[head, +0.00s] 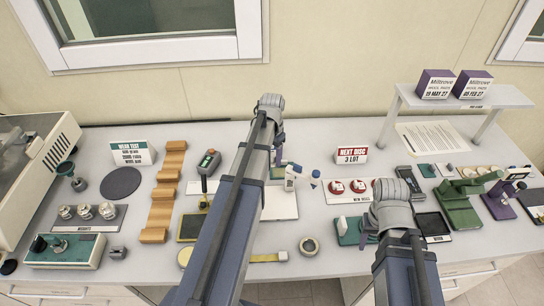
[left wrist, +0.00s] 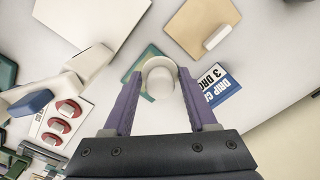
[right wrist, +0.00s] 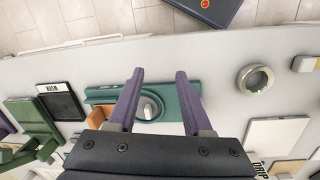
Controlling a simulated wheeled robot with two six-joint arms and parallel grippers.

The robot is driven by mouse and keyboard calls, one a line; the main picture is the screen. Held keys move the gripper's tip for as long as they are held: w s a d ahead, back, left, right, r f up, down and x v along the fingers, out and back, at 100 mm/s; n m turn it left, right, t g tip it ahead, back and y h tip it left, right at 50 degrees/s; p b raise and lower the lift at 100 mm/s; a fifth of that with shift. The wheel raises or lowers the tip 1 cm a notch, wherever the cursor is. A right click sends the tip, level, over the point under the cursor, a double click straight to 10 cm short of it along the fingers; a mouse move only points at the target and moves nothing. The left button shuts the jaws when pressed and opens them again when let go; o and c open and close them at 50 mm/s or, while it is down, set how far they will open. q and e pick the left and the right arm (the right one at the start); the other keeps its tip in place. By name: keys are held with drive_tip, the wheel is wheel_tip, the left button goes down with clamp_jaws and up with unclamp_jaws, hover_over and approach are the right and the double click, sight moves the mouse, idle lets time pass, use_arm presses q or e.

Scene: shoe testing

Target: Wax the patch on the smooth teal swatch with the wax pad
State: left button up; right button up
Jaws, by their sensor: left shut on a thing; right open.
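My left gripper (head: 279,152) is shut on a pale, round-ended piece, which I take to be the wax pad (left wrist: 159,78), seen between its purple fingers in the left wrist view. A small teal swatch (head: 277,173) lies under that gripper in the head view. Its teal edge (left wrist: 130,85) shows beside and behind the pad in the left wrist view. The pad hides most of the swatch, I see no patch, and I cannot tell whether they touch. My right gripper (right wrist: 155,78) is open and empty, over a teal device with a pale knob (right wrist: 150,107).
A white dropper bottle (head: 291,178) stands close right of the left gripper. A blue card sign (left wrist: 224,84) and a tan square with a white block (left wrist: 202,28) are nearby.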

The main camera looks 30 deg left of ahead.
use_arm(q)
drive_tip(key=shift+r, duration=0.1)
use_arm(e)
drive_tip(key=shift+r, duration=0.1)
use_arm(q)
wheel_tip(320, 180, up, 3)
drive_tip(key=p, duration=0.3)
drive_tip(key=shift+r, duration=0.1)
use_arm(e)
wheel_tip(320, 180, up, 3)
idle(0.6)
